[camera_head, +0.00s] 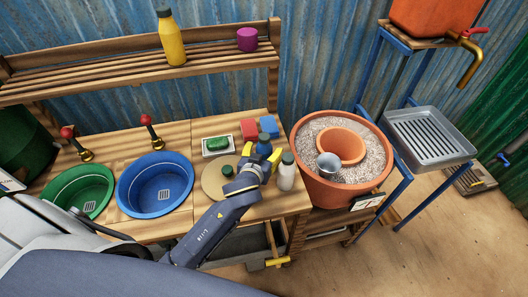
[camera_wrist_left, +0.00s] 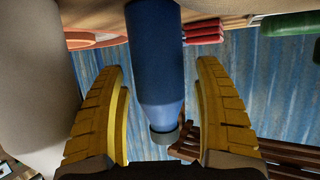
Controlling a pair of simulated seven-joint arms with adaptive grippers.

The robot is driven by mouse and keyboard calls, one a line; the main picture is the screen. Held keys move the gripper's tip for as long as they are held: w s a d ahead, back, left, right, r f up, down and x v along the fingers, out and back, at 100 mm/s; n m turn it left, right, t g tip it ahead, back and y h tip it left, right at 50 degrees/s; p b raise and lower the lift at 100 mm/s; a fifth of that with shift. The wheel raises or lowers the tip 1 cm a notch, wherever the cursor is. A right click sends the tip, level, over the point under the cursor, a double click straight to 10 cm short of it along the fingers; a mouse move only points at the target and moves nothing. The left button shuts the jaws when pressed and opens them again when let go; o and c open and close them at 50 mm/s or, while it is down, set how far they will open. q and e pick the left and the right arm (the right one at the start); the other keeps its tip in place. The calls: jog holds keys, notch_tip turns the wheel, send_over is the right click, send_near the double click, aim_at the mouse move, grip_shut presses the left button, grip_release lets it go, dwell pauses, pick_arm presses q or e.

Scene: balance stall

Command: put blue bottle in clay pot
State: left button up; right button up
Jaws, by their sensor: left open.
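The blue bottle (camera_head: 264,147) stands upright on the wooden counter, partly behind my left gripper (camera_head: 262,164) in the head view. In the left wrist view, the blue bottle (camera_wrist_left: 157,65) shows cap-down between the two yellow fingers of my left gripper (camera_wrist_left: 163,110). A gap shows on both sides, so the fingers are open around it and not gripping. To the right stands a large clay pot (camera_head: 310,184) filled with pale gravel, with a smaller clay pot (camera_head: 340,133) sunk in its middle. My right gripper is not in view.
A white bottle (camera_head: 287,174) stands close to my left gripper's right. A round board (camera_head: 211,180) and a soap dish (camera_head: 207,151) lie to the left. Red and blue blocks stand behind. A metal cup (camera_head: 328,166) sits in the gravel.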

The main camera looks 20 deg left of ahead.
pick_arm(q)
jog(key=v, duration=1)
jog(key=shift+s, duration=0.2)
jog(key=shift+o, duration=0.6)
jog(key=shift+s+r, duration=0.35)
jog(key=shift+s, duration=0.2)
jog(key=shift+d, duration=0.1)
